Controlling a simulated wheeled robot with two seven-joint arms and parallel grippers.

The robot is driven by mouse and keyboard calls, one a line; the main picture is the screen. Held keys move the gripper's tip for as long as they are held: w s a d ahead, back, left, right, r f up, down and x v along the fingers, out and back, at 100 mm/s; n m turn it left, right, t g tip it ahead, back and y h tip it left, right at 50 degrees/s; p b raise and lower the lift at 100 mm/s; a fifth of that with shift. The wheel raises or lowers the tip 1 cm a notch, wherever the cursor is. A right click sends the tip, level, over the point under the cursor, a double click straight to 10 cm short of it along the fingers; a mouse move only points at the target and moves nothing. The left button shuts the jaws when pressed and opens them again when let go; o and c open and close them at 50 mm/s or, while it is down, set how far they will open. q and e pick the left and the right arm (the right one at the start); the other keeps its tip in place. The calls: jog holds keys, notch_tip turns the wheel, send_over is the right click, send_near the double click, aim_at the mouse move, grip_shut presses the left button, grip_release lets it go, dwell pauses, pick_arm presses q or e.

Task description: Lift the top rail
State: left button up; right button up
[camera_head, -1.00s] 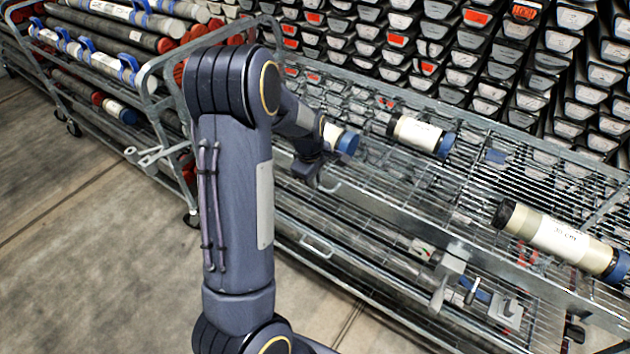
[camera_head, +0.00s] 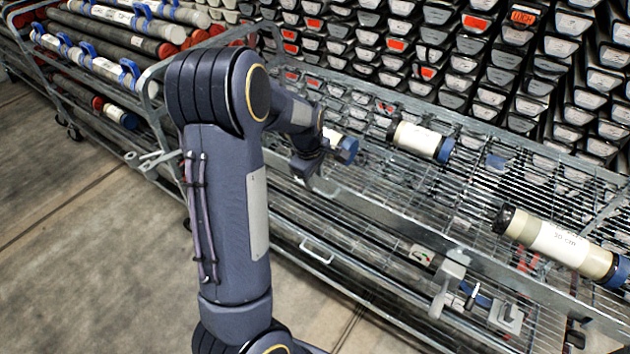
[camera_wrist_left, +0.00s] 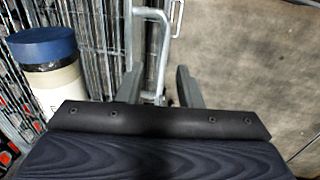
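The top rail (camera_head: 425,237) is a galvanized metal bar along the front edge of the wire-mesh rack's upper level in the head view. My left gripper (camera_head: 306,170) is at the left part of this rail. In the left wrist view my left gripper (camera_wrist_left: 158,86) has its two dark fingers apart. A bent metal loop handle (camera_wrist_left: 163,50) reaches down between them. I cannot tell whether either finger touches it. My right gripper is not in view.
Labelled core tubes with blue caps lie on the mesh, one in the middle (camera_head: 418,140) and one at the right (camera_head: 560,240). A lower loop handle (camera_head: 316,250) and latch parts (camera_head: 450,280) are on the rack's front. Another loaded cart stands left. The floor (camera_head: 80,220) is clear.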

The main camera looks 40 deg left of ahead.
pick_arm(q)
jog(key=r, duration=0.2)
jog(key=s+r, duration=0.1)
jog(key=r, duration=0.1)
jog(key=shift+r, duration=0.4)
jog(key=s+d+r+m+t+h, duration=0.1)
jog(key=s+d+r+m+h, duration=0.1)
jog(key=s+d+m, duration=0.6)
jog(key=s+d+r+m+t+h, duration=0.2)
jog(key=s+d+r+m, duration=0.3)
jog(key=s+d+m, duration=0.4)
jog(key=s+d, duration=0.2)
jog(key=s, duration=0.2)
jog(key=shift+s, duration=0.4)
jog(key=shift+d, duration=0.1)
dwell(1.8)
